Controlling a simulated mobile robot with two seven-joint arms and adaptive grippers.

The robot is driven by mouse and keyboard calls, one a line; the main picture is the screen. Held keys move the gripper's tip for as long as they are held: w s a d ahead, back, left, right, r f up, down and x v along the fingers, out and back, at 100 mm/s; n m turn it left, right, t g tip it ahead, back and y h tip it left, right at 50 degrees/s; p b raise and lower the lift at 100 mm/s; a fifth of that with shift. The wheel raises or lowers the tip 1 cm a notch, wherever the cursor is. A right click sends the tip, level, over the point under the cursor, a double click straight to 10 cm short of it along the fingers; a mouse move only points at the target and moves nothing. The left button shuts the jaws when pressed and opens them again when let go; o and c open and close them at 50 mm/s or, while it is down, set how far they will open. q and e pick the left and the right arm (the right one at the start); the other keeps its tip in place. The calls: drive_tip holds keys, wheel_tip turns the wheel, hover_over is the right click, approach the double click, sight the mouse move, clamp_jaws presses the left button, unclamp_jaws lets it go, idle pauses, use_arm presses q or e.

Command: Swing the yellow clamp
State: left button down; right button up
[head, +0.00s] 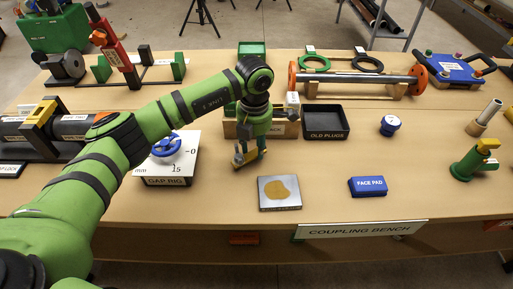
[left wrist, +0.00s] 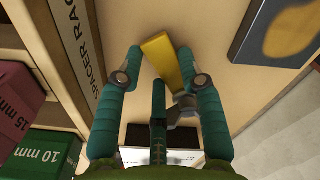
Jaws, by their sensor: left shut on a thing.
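A yellow clamp (head: 40,112) sits across the dark pipe on the stand at the far left of the head view. My left gripper (head: 247,157) is well to its right, low over the bench in front of the spacer rack. It is shut on a small yellow-handled tool (head: 240,160), which looks like a scraper. In the left wrist view the tool (left wrist: 164,60) shows as a yellow bar with a grey part between the fingers (left wrist: 160,80). Its lower end is partly hidden. My right gripper is not in view.
A grey plate with a tan patch (head: 279,192) and a blue face pad (head: 367,187) lie at the front. The gap rig (head: 165,182) stands between the pipe stand and my gripper. An old-plugs tray (head: 325,137) is to the right. A green stand with a yellow top (head: 474,163) is far right.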

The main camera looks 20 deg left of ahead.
use_arm(q)
drive_tip(key=shift+a+n, duration=0.15)
drive_tip(key=shift+n, duration=0.15)
drive_tip(key=c, duration=0.8)
unclamp_jaws()
drive_tip(key=shift+w, duration=0.1)
